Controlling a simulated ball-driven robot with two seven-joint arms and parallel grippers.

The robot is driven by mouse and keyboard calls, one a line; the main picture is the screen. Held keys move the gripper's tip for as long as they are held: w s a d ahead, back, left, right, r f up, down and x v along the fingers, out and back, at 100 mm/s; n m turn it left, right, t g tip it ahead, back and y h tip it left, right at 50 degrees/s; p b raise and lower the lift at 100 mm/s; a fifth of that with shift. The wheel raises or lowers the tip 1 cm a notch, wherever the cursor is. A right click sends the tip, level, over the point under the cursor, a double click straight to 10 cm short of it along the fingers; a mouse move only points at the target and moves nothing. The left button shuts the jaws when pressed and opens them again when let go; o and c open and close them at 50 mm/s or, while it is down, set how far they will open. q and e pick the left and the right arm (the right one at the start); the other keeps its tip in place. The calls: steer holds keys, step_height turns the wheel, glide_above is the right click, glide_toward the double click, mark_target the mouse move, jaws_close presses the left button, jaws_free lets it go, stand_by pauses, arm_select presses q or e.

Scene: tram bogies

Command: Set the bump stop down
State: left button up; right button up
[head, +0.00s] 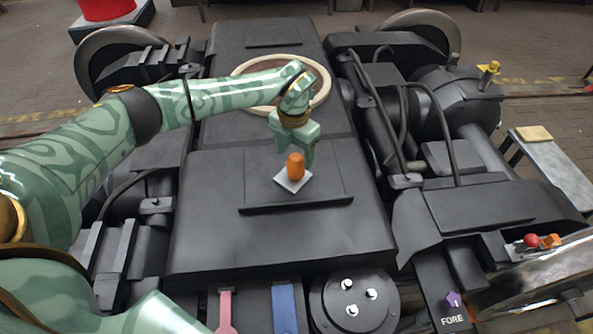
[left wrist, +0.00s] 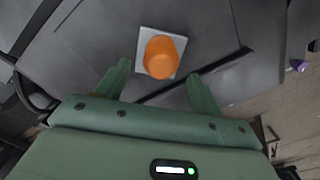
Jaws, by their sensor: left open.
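The orange bump stop (head: 295,168) stands upright on a small white square pad (head: 307,178) on the dark top of the bogie. In the left wrist view the bump stop (left wrist: 161,56) sits on the pad (left wrist: 144,36), just beyond the fingertips. My left gripper (head: 294,152) is open, close behind and above the bump stop in the head view. In the left wrist view its fingers (left wrist: 159,73) are spread to either side with a gap, and nothing is held. My right gripper is in neither view.
A raised dark bar (head: 297,203) lies just in front of the pad. A pale ring (head: 322,92) lies behind my left wrist. Pink (head: 225,312) and blue (head: 284,308) strips and a round studded plate (head: 352,302) are at the front. The bogie top around the pad is clear.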

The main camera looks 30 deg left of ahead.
mark_target(295, 158)
arm_select(q)
step_height(295, 158, down, 6)
steer(key=b, duration=0.3)
steer(key=shift+w+r, duration=0.1)
steer(key=shift+r, duration=0.35)
steer(key=c, duration=1.2)
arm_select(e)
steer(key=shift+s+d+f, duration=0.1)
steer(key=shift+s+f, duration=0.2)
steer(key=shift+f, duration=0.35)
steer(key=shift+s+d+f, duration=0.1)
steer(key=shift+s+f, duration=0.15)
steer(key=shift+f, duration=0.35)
